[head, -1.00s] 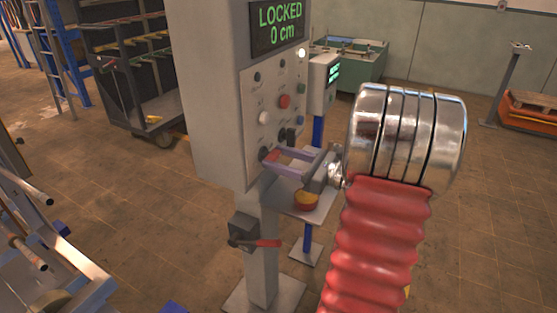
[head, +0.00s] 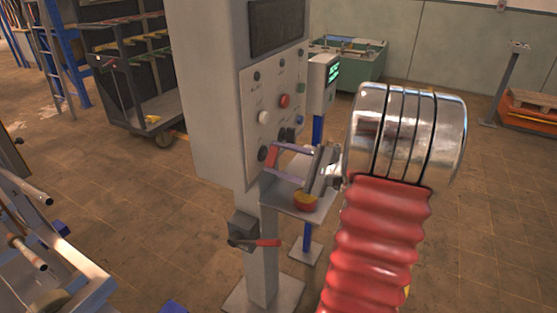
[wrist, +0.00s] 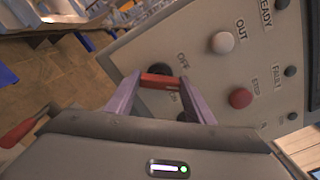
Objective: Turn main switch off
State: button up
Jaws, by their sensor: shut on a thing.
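The main switch (wrist: 160,81) has a red handle on a dark round base, beside an "OFF" label on the grey control panel (wrist: 140,45). In the wrist view my gripper (wrist: 161,77) has its two purple fingers on either side of the red handle, shut on it. The display (head: 277,27) at the top of the panel is dark.
A white button (head: 264,117) and a red button (head: 285,101) sit above the switch. A red-handled lever (head: 266,243) is on the post below. A second small panel (head: 322,85) with a lit screen stands behind.

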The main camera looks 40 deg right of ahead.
jog(key=n, duration=0.4)
jog(key=shift+a+f+n, duration=0.15)
jog(key=shift+f+n, duration=0.05)
jog(key=shift+n, duration=0.1)
jog(key=shift+f+n, duration=0.15)
jog(key=shift+n, duration=1.35)
jog(key=o, duration=1.1)
jog(key=shift+c, duration=0.2)
jog(key=shift+s, duration=0.15)
jog(key=v, duration=1.3)
jog(key=shift+s, duration=0.3)
jog(key=shift+w, duration=0.1)
